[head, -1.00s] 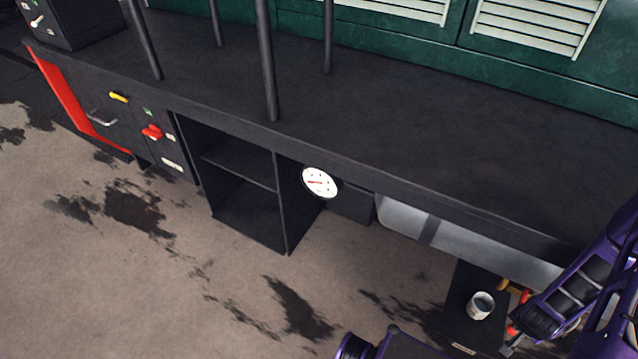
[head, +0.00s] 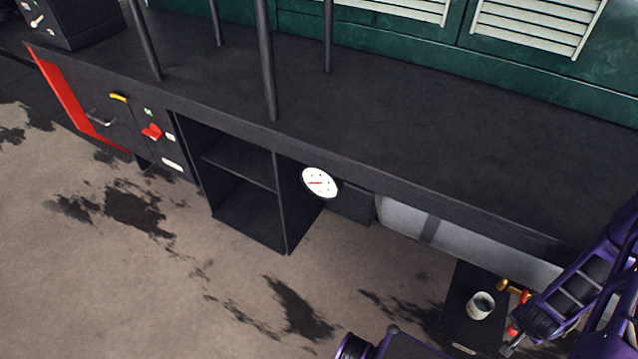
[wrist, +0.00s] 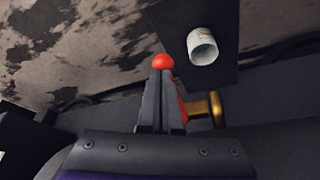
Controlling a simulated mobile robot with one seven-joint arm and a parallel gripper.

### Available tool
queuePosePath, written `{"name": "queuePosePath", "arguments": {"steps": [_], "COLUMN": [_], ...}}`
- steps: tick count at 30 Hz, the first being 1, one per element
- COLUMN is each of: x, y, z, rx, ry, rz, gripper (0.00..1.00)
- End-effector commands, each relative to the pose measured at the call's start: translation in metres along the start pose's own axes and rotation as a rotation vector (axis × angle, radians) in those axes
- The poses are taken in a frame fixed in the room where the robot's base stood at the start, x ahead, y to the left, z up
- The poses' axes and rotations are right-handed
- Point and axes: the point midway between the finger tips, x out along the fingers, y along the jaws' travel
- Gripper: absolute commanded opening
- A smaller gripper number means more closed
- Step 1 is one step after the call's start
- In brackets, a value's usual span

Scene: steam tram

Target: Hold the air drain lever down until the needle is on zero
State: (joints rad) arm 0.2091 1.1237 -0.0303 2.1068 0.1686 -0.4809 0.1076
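The air drain lever (head: 525,296) is red with a ball end and sits on a brass fitting (head: 503,285) at the lower right. In the wrist view, its red ball (wrist: 163,61) shows just past my fingertips, and part of its red bar (wrist: 183,107) shows beside them. My gripper (wrist: 161,78) has its fingers together over the lever, hiding much of it. I cannot tell whether they press on it. The round white gauge (head: 320,183) under the bench edge has a red needle pointing left; its numbers are too small to read.
A white cup (head: 480,305) stands on a dark box (head: 462,325) close to the lever. A grey tank (head: 410,219) lies under the black bench (head: 430,130). A red-edged cabinet (head: 75,100) is at the far left. The floor in front is clear but stained.

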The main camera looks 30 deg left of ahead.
Motion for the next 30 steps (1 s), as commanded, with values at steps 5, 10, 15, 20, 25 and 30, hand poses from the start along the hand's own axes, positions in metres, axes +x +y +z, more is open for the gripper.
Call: {"name": "queuePosePath", "arguments": {"steps": [5, 10, 15, 20, 25, 30], "x": [-0.011, -0.025, -0.039, -0.052, -0.067, -0.080], "y": [0.000, 0.000, 0.000, 0.000, 0.000, 0.000], "z": [-0.006, -0.011, -0.017, -0.023, -0.029, -0.034], "rx": [0.001, 0.000, 0.000, 0.000, 0.000, 0.000], "ry": [0.002, 0.002, 0.002, 0.001, 0.001, 0.001], "rz": [0.000, 0.000, 0.000, 0.000, 0.000, 0.000], "gripper": [0.00, 0.00, 0.00, 0.00, 0.00, 0.00]}}
